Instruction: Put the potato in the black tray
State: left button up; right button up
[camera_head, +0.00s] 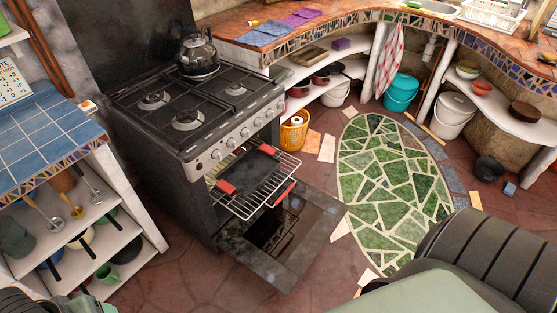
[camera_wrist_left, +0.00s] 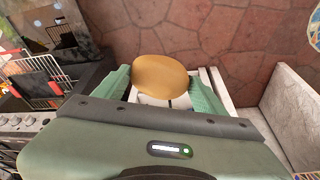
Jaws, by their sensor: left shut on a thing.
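The potato (camera_wrist_left: 160,74), a smooth yellow-brown oval, shows in the left wrist view between the green fingers of my left gripper (camera_wrist_left: 163,84). The gripper is shut on it. The potato does not show in the head view. The black tray (camera_head: 252,161) has red handles and lies on the pulled-out wire rack of the open oven. It also shows at the left edge of the left wrist view (camera_wrist_left: 34,92), apart from the potato. My right gripper is not in view.
The oven door (camera_head: 278,237) hangs open below the rack. A kettle (camera_head: 198,55) stands on the stove. A blue-tiled shelf unit (camera_head: 45,140) stands left of it.

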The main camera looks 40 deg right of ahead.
aim_at(245, 181)
jog(key=k+l+z, duration=0.1)
jog(key=l, duration=0.8)
jog(key=k+l+z, duration=0.1)
jog(key=l, duration=0.8)
jog(key=i+l+z, duration=0.1)
jog(key=i+l, duration=1)
